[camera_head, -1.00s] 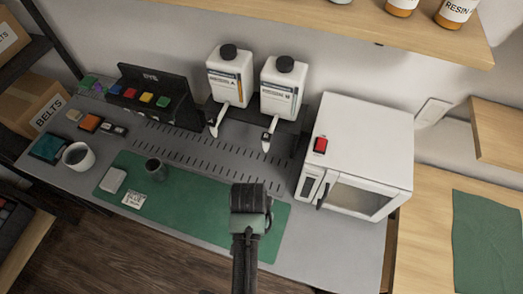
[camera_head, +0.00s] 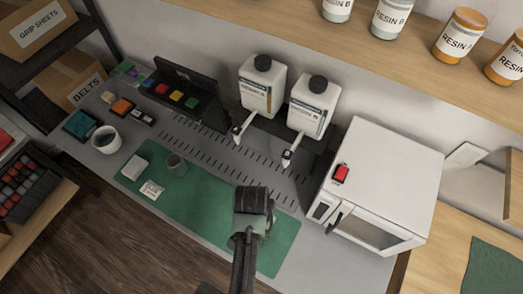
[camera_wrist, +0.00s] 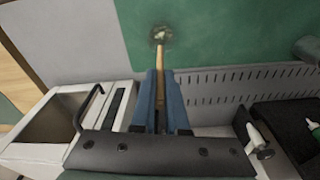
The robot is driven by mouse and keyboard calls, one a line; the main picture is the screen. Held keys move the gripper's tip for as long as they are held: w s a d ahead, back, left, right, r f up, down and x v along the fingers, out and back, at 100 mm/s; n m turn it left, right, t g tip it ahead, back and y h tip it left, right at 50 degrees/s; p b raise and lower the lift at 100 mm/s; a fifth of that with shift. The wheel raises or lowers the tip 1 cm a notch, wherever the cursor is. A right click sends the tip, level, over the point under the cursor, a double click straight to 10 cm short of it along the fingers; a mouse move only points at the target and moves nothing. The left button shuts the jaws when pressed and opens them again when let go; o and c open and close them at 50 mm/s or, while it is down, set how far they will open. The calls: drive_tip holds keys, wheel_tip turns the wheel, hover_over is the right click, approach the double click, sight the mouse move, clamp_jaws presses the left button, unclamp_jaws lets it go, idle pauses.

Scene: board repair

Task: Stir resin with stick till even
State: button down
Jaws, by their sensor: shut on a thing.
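My gripper (camera_wrist: 160,80) has its blue fingers shut on a light wooden stick (camera_wrist: 160,56) in the wrist view. The stick's far end meets a small, round, greyish blotch (camera_wrist: 161,35) over the green mat (camera_wrist: 212,30); I cannot tell whether this is resin or a clear cup. In the head view my gripper (camera_head: 252,208) is over the right part of the mat (camera_head: 215,205), and its wrist hides the stick. A grey cup (camera_head: 177,164) stands on the mat to the left, apart from my gripper. Two white resin dispensers (camera_head: 262,88) (camera_head: 313,106) stand behind.
A white oven (camera_head: 385,190) with a red button stands right of my gripper. A white mug (camera_head: 106,139), a pale block (camera_head: 134,165) and a small label card (camera_head: 151,190) are at the left. A shelf (camera_head: 400,65) with several resin jars overhangs the back.

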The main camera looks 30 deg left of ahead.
drive_tip(key=shift+f+b, duration=3.4)
drive_tip(key=shift+f, duration=1.45)
